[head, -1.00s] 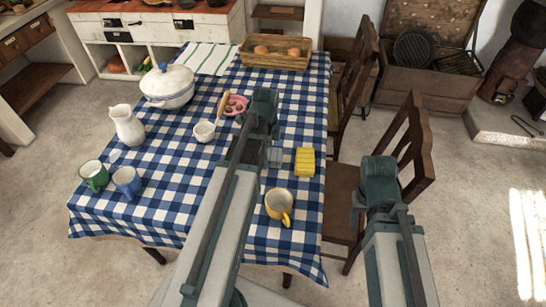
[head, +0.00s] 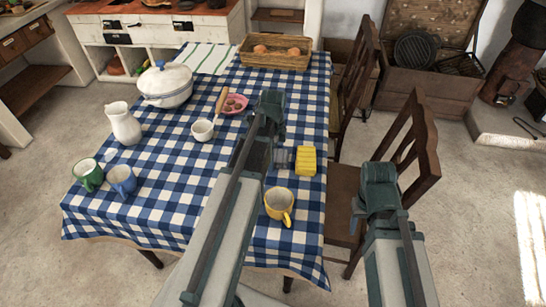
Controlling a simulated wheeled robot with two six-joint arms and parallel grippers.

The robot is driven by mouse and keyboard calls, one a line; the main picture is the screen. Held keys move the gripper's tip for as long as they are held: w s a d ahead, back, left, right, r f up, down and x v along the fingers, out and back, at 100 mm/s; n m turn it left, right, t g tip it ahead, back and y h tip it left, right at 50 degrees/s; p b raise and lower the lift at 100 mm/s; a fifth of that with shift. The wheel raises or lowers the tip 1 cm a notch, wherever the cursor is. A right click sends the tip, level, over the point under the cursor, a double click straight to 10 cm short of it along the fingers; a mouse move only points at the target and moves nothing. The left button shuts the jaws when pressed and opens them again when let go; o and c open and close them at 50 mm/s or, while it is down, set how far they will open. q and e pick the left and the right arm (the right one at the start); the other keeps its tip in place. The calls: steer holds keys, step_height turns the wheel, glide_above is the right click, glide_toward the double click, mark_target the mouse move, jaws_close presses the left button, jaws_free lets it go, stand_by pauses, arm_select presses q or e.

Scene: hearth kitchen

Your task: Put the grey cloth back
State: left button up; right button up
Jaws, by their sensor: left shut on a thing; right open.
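My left arm reaches over the blue checked table (head: 185,215). Its wrist hides much of the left gripper (head: 275,143), which is shut. A small grey piece (head: 281,158) shows just right of the arm, beside a ribbed yellow block (head: 306,160). It looks like the grey cloth in the jaws, but it is too small and covered to be sure. I cannot tell whether it touches the table. My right gripper (head: 357,217) is open and empty, low by the chair at the table's right side.
A yellow mug (head: 279,204) stands close to the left arm. A white bowl (head: 202,130), pink plate (head: 236,103), tureen (head: 165,87), jug (head: 123,125) and two mugs stand further left. A basket (head: 274,53) and a green-striped cloth (head: 205,58) lie at the far end. Chairs (head: 415,145) line the right.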

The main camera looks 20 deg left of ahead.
arm_select(q)
steer(key=shift+f, duration=0.15)
steer(key=o, duration=1)
step_height(320, 180, up, 12)
steer(key=r+p, duration=0.1)
steer(key=p, duration=1.1)
steer(key=s+d+n, duration=0.3)
steer(key=s+d, duration=0.2)
steer(key=d, duration=0.2)
steer(key=s+d+n, duration=0.4)
steer(key=d, duration=0.3)
steer(key=s+d+n+y, duration=0.1)
steer(key=s+d+n, duration=0.3)
steer(key=d, duration=0.3)
steer(key=shift+s+d+f, duration=0.1)
steer(key=shift+s+f, duration=0.05)
steer(key=shift+s, duration=0.3)
steer(key=shift+s+d+f, duration=0.1)
steer(key=shift+s, duration=0.3)
